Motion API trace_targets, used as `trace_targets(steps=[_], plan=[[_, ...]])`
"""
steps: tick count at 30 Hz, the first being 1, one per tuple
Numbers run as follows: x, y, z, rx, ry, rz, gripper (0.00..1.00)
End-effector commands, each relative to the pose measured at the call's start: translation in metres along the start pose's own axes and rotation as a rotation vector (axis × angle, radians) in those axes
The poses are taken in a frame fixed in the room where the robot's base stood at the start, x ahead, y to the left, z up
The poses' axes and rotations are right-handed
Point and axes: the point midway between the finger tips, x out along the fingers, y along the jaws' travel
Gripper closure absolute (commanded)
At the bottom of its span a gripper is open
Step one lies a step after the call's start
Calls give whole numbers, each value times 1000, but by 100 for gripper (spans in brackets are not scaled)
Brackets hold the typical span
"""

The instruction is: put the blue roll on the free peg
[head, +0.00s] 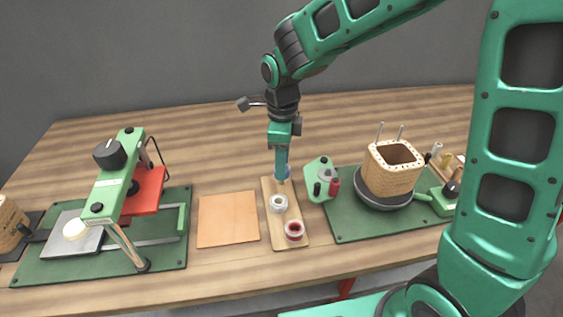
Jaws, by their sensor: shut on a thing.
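The blue roll (287,173) is at the far end of a narrow wooden board (286,243), mostly hidden by my gripper (282,179). My gripper points down and is shut on the blue roll. I cannot tell whether the roll touches the board or is held just above it. A white roll (278,203) sits at the middle of the board and a red roll (294,230) at its near end. I cannot make out for sure which peg is free.
A green device with dark and red knobs (322,178) stands just right of the board. A flat tan square (228,219) lies left. A green press (116,180) stands farther left.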

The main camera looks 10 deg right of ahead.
Motion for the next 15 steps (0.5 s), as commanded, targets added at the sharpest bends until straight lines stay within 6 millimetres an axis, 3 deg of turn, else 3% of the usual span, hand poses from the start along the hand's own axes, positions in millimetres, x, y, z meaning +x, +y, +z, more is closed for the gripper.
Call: trace_targets(steps=[15], plan=[[4, 0, 0, 0, 0, 0, 88]])
